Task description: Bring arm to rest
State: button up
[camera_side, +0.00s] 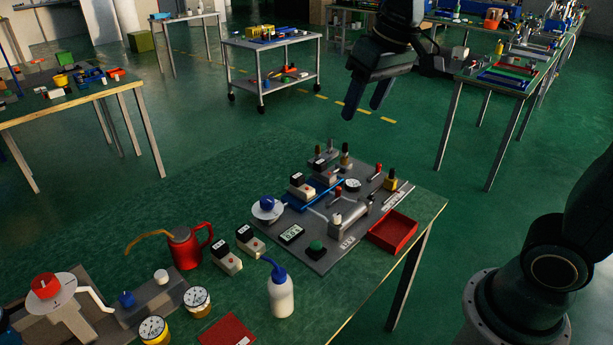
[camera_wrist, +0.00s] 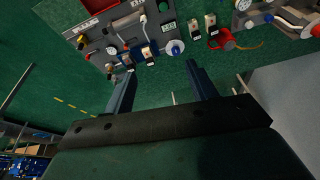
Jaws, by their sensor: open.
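My gripper (camera_side: 368,97) hangs high above the far side of the bench in the side view, with its two dark fingers apart and nothing between them. In the wrist view the open fingers of my gripper (camera_wrist: 160,84) point toward the bench, well clear of it. The crimping press board (camera_side: 318,250) lies on the green bench top (camera_side: 225,205), below and nearer than my gripper. The board also shows at the top of the wrist view (camera_wrist: 98,35). Nothing touches the fingers.
A red oil can (camera_side: 186,247), a white bottle (camera_side: 281,296) and round gauges stand nearby. A wheeled cart (camera_side: 270,62) and side tables are farther back. The air around my gripper looks clear.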

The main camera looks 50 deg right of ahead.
jog(key=s+f+n+t, duration=0.1)
jog(key=s+f, duration=0.3)
jog(key=s, duration=1.2)
jog(key=shift+d+t, duration=0.45)
jog(key=shift+t, duration=0.05)
jog(key=shift+s+f, duration=0.1)
jog(key=shift+c, duration=0.3)
dwell(0.7)
